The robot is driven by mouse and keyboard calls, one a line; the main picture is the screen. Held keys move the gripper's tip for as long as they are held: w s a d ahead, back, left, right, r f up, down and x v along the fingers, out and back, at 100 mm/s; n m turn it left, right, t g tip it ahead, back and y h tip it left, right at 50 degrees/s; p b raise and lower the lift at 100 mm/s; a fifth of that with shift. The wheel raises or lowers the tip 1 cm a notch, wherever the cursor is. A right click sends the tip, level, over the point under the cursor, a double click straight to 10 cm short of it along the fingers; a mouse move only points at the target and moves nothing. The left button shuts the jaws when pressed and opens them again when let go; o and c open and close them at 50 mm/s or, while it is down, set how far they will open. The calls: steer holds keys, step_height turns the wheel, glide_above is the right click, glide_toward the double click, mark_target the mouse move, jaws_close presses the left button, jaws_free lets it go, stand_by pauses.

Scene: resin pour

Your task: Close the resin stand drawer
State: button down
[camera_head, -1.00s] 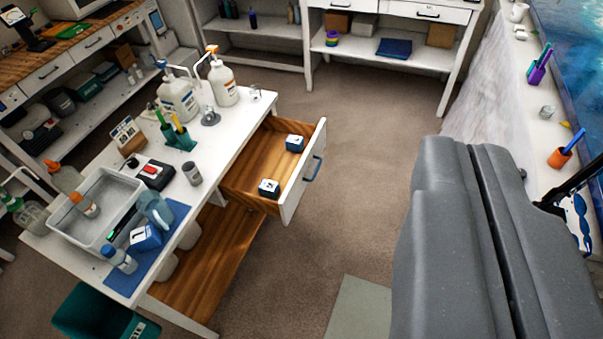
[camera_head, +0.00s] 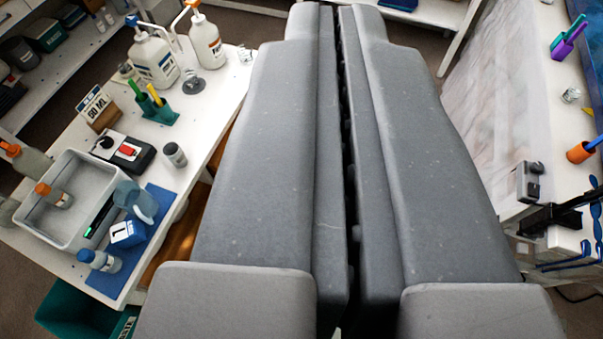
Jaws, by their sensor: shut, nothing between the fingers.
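The resin stand (camera_head: 215,108) is a white table at the left, with a wooden lower shelf (camera_head: 178,243) partly showing. My gripper (camera_head: 335,12) is large and grey and fills the middle of the view. Its two fingers lie side by side with a narrow dark gap between them, shut and empty. The gripper covers the place to the right of the stand where the open drawer showed earlier. The drawer's front, handle and contents are hidden now, so I cannot tell whether the gripper touches it.
On the stand are two pump bottles (camera_head: 153,60), a grey tray (camera_head: 62,215), a blue mat (camera_head: 150,245) and a black-and-red device (camera_head: 124,150). A teal bin (camera_head: 70,308) is below. A white counter (camera_head: 545,110) with cups stands at the right.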

steer(key=w+d+f+m+h+b, duration=0.1)
steer(key=w+d+f+m+b, duration=0.15)
steer(key=w+f, duration=0.65)
steer(key=w+d+f+m+h+b, duration=0.1)
steer(key=w+d+f+m, duration=0.15)
steer(key=w+f, duration=0.65)
steer(key=w+d+f+t+y+b, duration=0.1)
steer(key=w+d+f+y+b, duration=0.15)
steer(key=w+f, duration=1.25)
step_height(320, 180, down, 24)
steer(key=w+r+m+y+b, duration=0.1)
steer(key=w+m+y+b, duration=0.1)
steer(key=m+y+b, duration=0.15)
steer(key=s+a+f+m+y+b, duration=0.2)
steer(key=s+f, duration=0.1)
steer(key=f, duration=0.9)
steer(key=s+a+f+m+y+b, duration=0.1)
steer(key=s+a+f+m+y, duration=0.15)
steer(key=f, duration=1.05)
steer(key=s+a+b+x, duration=0.1)
steer(key=a+b+x, duration=0.1)
steer(key=x, duration=1)
steer(key=shift+b, duration=0.85)
